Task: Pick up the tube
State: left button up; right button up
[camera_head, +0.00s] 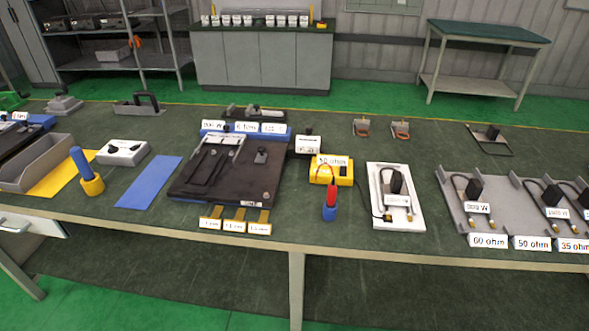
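Neither of my grippers is in view. I cannot tell for certain which thing is the tube. A bent thin metal tube with a black block (396,184) lies in a white tray (409,216) right of the middle of the workbench. Similar tubes with black blocks (473,190) (551,196) lie in a grey rack (452,205) at the right, above labels reading 60, 50 and 35 ohm. Another dark loop with a black block (492,133) lies behind the rack.
A yellow meter (331,171) and a red-and-blue screwdriver-like tool (330,201) stand left of the white tray. A dark board (195,189), blue mat (150,182), yellow-and-blue tool (88,174) and grey bin (37,162) fill the left. Bare bench shows between meter and tray.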

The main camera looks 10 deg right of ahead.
aim_at(394, 193)
jog(key=l+u, duration=0.15)
jog(key=l, duration=0.3)
jog(key=k+l+u, duration=0.2)
jog(key=l, duration=0.25)
jog(key=l+u, duration=0.15)
jog(key=l, duration=0.3)
